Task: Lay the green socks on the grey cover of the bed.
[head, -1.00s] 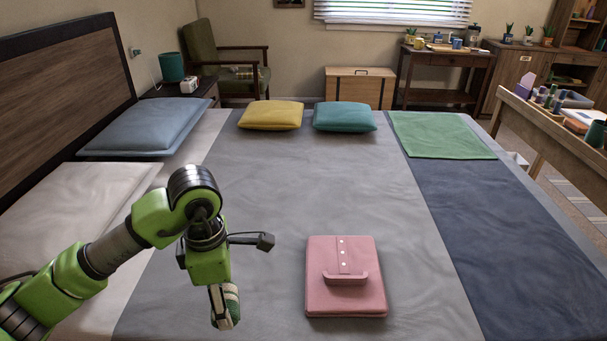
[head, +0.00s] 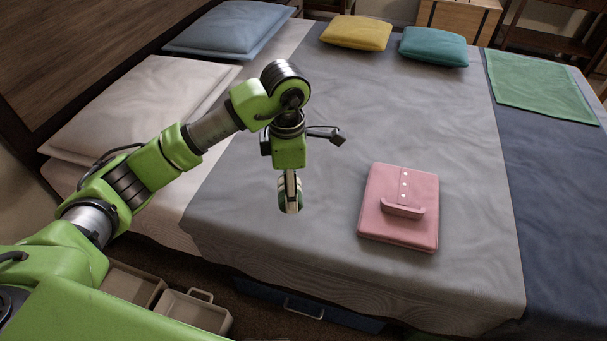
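The green socks (head: 284,204), a small green and white bundle, are at the fingertips of my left gripper (head: 290,186). The gripper points down and is shut on them, and its fingers hide part of the bundle. The grey cover (head: 330,110) spreads over the middle of the bed. The socks are over its front left part in the head view; whether they touch it is hard to tell. My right gripper is not in view.
A pink folded item (head: 399,206) lies on the grey cover right of my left gripper. Yellow (head: 356,33) and teal (head: 433,46) cushions lie at the back. A green cloth (head: 540,85) lies on the dark blue cover (head: 560,180) at the right. Grey cover around the socks is clear.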

